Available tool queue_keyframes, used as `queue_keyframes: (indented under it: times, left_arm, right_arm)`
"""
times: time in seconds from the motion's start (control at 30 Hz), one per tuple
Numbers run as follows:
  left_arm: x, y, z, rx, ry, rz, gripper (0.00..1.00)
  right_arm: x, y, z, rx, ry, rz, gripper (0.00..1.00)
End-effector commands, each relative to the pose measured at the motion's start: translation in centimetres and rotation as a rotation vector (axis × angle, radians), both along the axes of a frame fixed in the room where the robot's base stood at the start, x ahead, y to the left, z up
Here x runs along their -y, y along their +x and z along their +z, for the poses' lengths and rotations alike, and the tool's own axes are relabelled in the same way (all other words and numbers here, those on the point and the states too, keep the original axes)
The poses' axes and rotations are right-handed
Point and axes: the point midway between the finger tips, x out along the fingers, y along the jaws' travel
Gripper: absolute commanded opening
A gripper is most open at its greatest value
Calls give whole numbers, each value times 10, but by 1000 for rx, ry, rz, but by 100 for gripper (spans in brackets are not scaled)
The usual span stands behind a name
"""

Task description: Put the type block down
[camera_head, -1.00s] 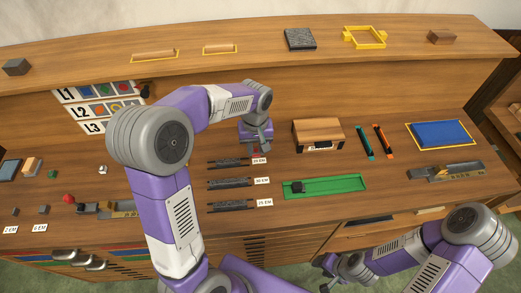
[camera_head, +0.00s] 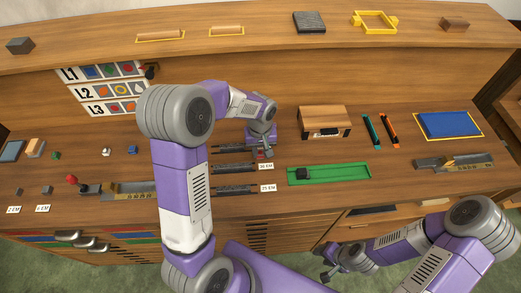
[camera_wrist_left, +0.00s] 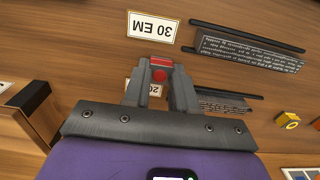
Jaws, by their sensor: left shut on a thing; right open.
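My left gripper (camera_head: 264,150) is shut on a small red type block (camera_wrist_left: 160,68), mostly hidden between the fingers. It is over the bench beside the right ends of the dark type racks, covering the top label in the head view. In the left wrist view, the fingertips (camera_wrist_left: 160,78) point toward the upside-down 30 EM label (camera_wrist_left: 152,28), and a partly covered label (camera_wrist_left: 150,88) shows behind them. I cannot tell whether the block touches the bench. My right gripper (camera_head: 327,268) is open and empty, low in front of the bench.
The middle rack (camera_head: 233,167) and lower rack (camera_head: 233,190) lie left of the gripper. A wooden box (camera_head: 325,121) stands to its right, with a green tray (camera_head: 330,174) in front. A blue pad (camera_head: 448,125) and a metal composing stick (camera_head: 455,162) lie farther right.

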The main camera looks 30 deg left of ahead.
Motion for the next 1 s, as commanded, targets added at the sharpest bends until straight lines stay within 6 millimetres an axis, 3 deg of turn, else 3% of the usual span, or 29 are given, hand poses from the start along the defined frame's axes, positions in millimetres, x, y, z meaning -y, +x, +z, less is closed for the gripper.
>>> queue_keyframes:
  times: [0.2, 0.23, 0.37, 0.73, 0.87, 1.0]
  left_arm:
    - [0, 0, -4, 0, 0, 0, 0]
    - [0, 0, -3, 0, 0, 0, 31]
    - [0, 0, -2, 0, 0, 0, 51]
    - [0, 0, 2, 1, -1, 0, 52]
    - [1, 1, 21, 4, -1, 0, 52]
    - [0, 2, 53, 7, 0, 1, 52]
  right_arm:
    - [0, 0, -4, 0, 0, 0, 43]
    - [0, 0, -3, 0, 0, 0, 43]
    - [0, 0, -2, 0, 0, 0, 43]
    - [0, 0, 2, 0, 0, 0, 43]
    - [0, 0, 5, 0, 0, 0, 43]
    - [0, 0, 11, 0, 0, 0, 43]
